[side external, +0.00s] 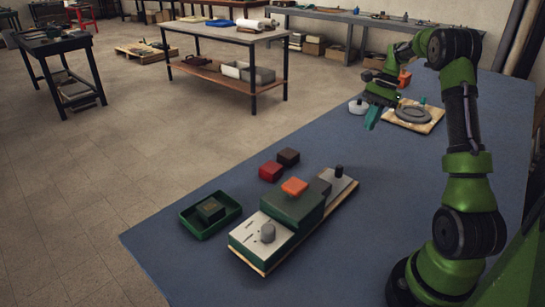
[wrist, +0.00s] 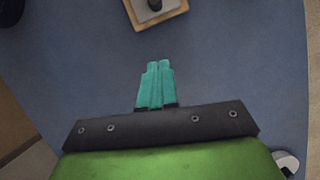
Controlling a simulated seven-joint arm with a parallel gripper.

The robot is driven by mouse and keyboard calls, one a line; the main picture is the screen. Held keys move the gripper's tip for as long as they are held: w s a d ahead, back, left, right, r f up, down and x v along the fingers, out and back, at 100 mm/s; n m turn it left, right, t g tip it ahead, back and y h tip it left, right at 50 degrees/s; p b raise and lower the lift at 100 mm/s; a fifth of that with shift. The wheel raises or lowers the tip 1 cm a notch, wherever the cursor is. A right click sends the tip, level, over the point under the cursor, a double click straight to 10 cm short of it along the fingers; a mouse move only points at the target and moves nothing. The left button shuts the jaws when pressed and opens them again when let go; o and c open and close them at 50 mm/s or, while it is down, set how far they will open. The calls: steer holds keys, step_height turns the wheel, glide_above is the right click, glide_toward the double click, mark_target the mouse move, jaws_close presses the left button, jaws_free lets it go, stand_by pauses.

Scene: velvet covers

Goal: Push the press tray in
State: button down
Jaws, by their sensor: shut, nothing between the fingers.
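The press (side external: 293,208) stands on a wooden board on the blue table in the side view. It has a dark green body with an orange block on top. A pale plate with a grey knob (side external: 268,233) lies at its near left end, and a grey plate with a black post (side external: 338,172) at its far right end. I cannot tell which part is the tray. That far end shows at the top edge of the wrist view (wrist: 155,8). My gripper (side external: 371,122) is shut and empty, apart from the press; its teal fingertips (wrist: 158,65) touch nothing.
A red block (side external: 270,171) and a dark brown block (side external: 288,156) sit behind the press. A green tray (side external: 187,222) holding a dark green block is left of it. A board with a grey ring (side external: 414,115) and a white round item (side external: 357,106) are near my gripper.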

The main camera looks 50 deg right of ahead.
mark_target(325, 181)
steer(key=x, duration=0.9)
steer(key=shift+a+f, duration=0.15)
steer(key=shift+f, duration=0.1)
steer(key=a, duration=0.3)
steer(key=shift+w+f, duration=0.15)
steer(key=shift+w, duration=0.25)
steer(key=shift+a, duration=0.5)
steer(key=a, duration=1.1)
steer(key=shift+a, duration=0.2)
steer(key=shift+d, duration=0.1)
